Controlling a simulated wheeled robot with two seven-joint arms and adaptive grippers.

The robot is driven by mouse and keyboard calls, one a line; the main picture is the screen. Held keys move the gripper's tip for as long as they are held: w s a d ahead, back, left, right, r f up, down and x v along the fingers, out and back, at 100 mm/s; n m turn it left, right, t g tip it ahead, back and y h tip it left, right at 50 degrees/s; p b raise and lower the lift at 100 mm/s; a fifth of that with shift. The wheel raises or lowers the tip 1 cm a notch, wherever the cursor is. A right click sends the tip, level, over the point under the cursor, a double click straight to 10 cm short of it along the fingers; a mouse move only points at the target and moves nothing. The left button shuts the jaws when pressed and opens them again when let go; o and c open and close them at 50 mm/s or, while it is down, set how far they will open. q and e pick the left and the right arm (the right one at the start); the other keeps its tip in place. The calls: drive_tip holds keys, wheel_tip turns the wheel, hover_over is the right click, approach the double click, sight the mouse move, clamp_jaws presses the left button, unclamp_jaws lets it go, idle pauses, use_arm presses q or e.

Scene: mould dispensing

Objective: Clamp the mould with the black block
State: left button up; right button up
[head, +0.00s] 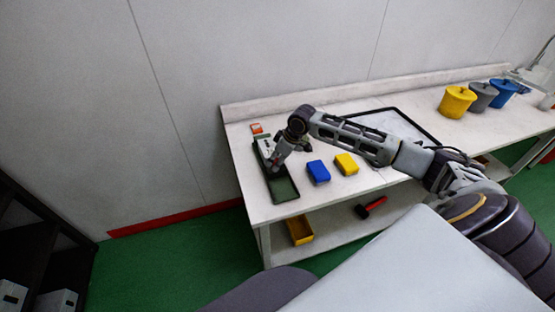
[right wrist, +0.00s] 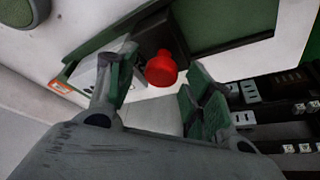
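The mould appears to be the long dark-rimmed piece with a green face (head: 284,190) near the left end of the table. Its green panel (right wrist: 215,22) also shows at the top of the right wrist view. A black block (right wrist: 157,36) with a round red knob (right wrist: 162,68) sits beside the panel. My right gripper (head: 276,161) is over the mould's middle, partly covering it. In the right wrist view its fingers (right wrist: 160,75) are open, one on each side of the red knob, with gaps visible. Contact with the block is not visible. My left gripper is not in view.
A blue block (head: 318,172) and a yellow block (head: 346,164) lie right of the mould. An orange-and-white item (head: 257,128) lies behind it. A black-framed panel (head: 425,130) is behind my arm. Yellow (head: 457,103), grey (head: 482,96) and blue (head: 503,93) buckets stand far right.

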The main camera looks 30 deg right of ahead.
drive_tip(key=v, duration=1.2)
idle(0.5)
